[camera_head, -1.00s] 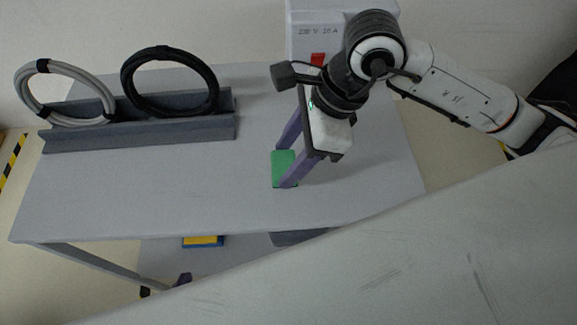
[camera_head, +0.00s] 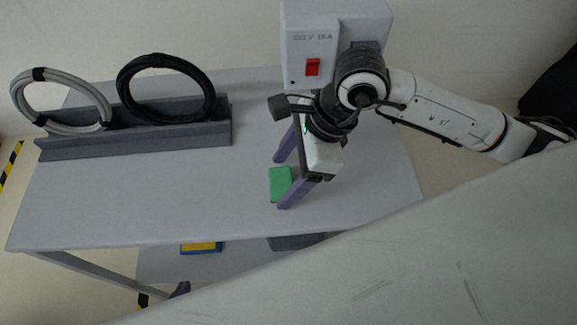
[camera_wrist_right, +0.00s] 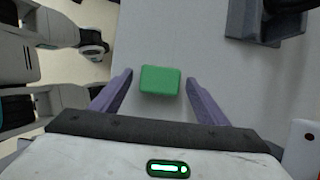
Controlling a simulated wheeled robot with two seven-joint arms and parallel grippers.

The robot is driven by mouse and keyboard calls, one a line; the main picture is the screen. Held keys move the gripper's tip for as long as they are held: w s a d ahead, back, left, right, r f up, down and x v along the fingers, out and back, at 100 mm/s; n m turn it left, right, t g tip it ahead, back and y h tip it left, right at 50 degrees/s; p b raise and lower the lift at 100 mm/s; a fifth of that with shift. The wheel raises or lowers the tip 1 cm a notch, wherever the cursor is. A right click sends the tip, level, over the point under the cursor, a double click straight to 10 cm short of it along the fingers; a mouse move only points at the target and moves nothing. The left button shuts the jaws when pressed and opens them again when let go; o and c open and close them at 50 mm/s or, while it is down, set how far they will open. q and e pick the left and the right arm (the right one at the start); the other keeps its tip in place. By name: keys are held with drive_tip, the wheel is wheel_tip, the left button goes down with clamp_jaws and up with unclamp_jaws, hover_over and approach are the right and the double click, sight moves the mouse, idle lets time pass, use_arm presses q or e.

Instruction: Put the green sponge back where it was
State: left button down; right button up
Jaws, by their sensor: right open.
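The green sponge (camera_head: 280,183) lies on the grey cart top, right of its middle and near the front edge. My right gripper (camera_head: 281,184) is open, with its purple fingers apart on either side of the sponge. The right wrist view shows the sponge (camera_wrist_right: 160,80) between the fingertips, with a gap on each side.
A grey grooved rack (camera_head: 180,137) holds a grey cable coil (camera_head: 60,127) and a black coil (camera_head: 166,58) at the back left. A white box with a red switch (camera_head: 300,45) stands at the back. A blue-and-yellow item (camera_head: 201,247) is below. A pale surface (camera_head: 430,260) covers the lower right.

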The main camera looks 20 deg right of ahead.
drive_tip(key=v, duration=1.2)
drive_tip(key=shift+s+f, duration=0.1)
